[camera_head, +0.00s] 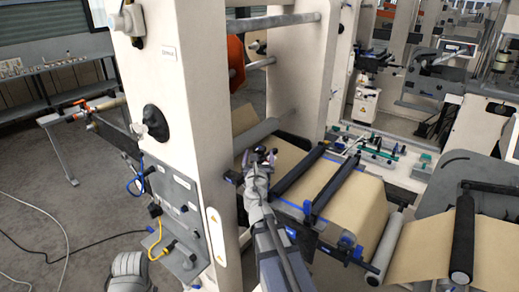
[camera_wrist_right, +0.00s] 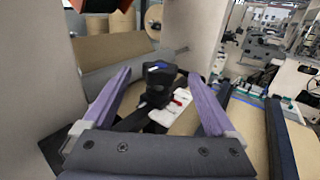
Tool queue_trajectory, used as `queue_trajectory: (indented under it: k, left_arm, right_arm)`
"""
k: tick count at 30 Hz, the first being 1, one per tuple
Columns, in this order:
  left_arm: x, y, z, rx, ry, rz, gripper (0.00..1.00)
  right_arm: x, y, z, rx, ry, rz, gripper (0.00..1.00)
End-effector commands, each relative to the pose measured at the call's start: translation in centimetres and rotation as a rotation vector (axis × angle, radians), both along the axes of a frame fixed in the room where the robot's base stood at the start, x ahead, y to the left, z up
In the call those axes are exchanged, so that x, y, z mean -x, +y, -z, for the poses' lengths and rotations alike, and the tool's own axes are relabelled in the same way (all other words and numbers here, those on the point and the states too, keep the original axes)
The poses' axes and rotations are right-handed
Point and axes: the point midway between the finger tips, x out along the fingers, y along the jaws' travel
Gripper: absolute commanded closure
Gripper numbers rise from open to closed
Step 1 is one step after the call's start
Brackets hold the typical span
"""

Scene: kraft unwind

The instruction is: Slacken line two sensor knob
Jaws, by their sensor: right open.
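A black knob (camera_wrist_right: 158,88) with a blue mark stands on a white plate (camera_wrist_right: 168,112) with small red parts in the right wrist view. I cannot tell whether this is the line two sensor knob. My right gripper (camera_wrist_right: 160,76) is open, its two purple fingers to either side of the black knob with gaps showing. Whether the fingertips reach around it in depth is unclear. In the head view my right gripper (camera_head: 259,157) is over the near edge of the kraft web, hiding most of the knob area. My left gripper does not show.
The tall cream machine frame (camera_head: 190,110) stands left of my right gripper. Kraft web (camera_head: 345,205) runs under black bars (camera_head: 330,185) to the right. A side panel with blue and yellow cables (camera_head: 175,205) is at lower left.

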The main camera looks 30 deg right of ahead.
Motion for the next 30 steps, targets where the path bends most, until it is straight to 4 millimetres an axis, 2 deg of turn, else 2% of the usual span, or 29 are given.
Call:
queue_trajectory:
  k: [1,6,17,30]
  left_arm:
    - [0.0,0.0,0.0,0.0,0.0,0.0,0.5]
    - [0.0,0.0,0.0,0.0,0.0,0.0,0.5]
    - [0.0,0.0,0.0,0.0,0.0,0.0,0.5]
    - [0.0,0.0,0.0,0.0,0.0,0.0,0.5]
  right_arm:
    - [-1.1,-0.7,0.0,0.0,0.0,0.002,0.08]
    - [-3.2,-2.0,0.0,-0.001,-0.001,0.0,0.08]
    - [-3.6,-2.3,0.0,-0.001,-0.001,0.0,0.09]
    - [-3.6,-2.3,0.0,-0.001,-0.001,0.0,0.59]
